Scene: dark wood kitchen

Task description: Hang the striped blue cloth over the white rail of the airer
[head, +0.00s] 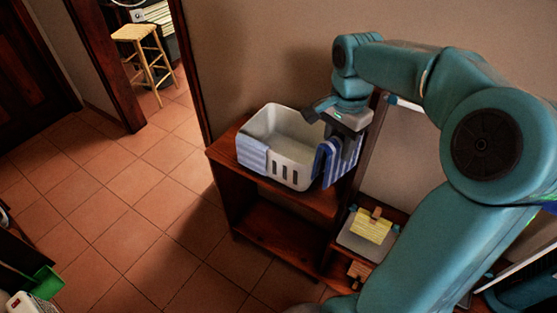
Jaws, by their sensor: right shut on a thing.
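My right gripper (335,125) points down at the right end of a white basket. It is shut on a striped blue cloth (337,163), which hangs in folds below the jaws beside the basket's right end. Whether the cloth touches the basket is hard to tell. I cannot tell whether the two pieces are joined. I cannot clearly make out the airer's white rail; a pale bar (404,103) shows partly behind my right arm. My left gripper is not in view.
The white slotted basket (290,133) stands on a dark wooden shelf unit (226,160) against the wall. Right of it, a yellow piece (371,227) lies on a grey flat thing. Open tiled floor lies left. A stool (136,34) stands beyond the doorway. My right arm hides much of the right side.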

